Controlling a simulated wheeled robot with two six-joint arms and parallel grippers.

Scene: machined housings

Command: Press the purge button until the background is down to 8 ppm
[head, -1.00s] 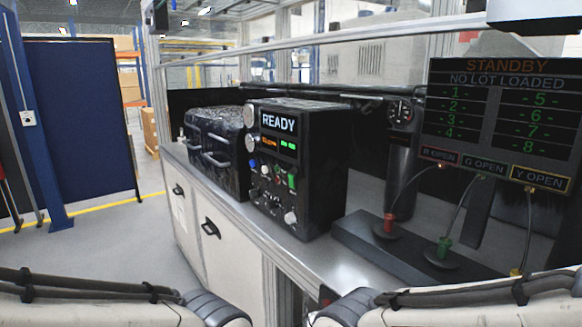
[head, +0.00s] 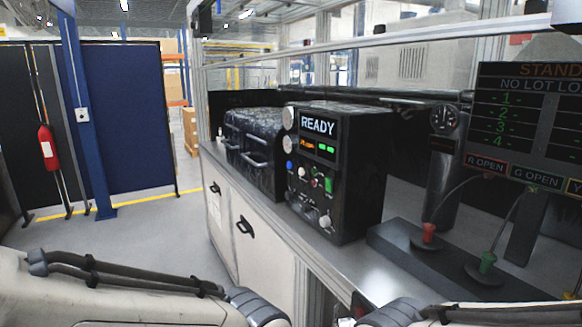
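A black instrument box (head: 362,185) stands on the bench, its front panel facing left. Its screen (head: 318,124) says READY. Below it is a small orange reading (head: 307,145), too small to read, beside green marks. The panel carries a blue button (head: 289,165), a white button (head: 302,172), a small red control (head: 314,183), a green control (head: 328,184) and pale knobs lower down. I cannot read their labels, so I cannot tell which is the purge button. My arms show along the bottom edge; both grippers are out of view.
A dark case with handles (head: 254,145) stands left of the box. To the right are a low dark base with red (head: 429,232) and green (head: 487,262) plugs, a gauge (head: 444,119) and a STANDBY board (head: 528,118). Floor left of the bench (head: 150,240) is clear.

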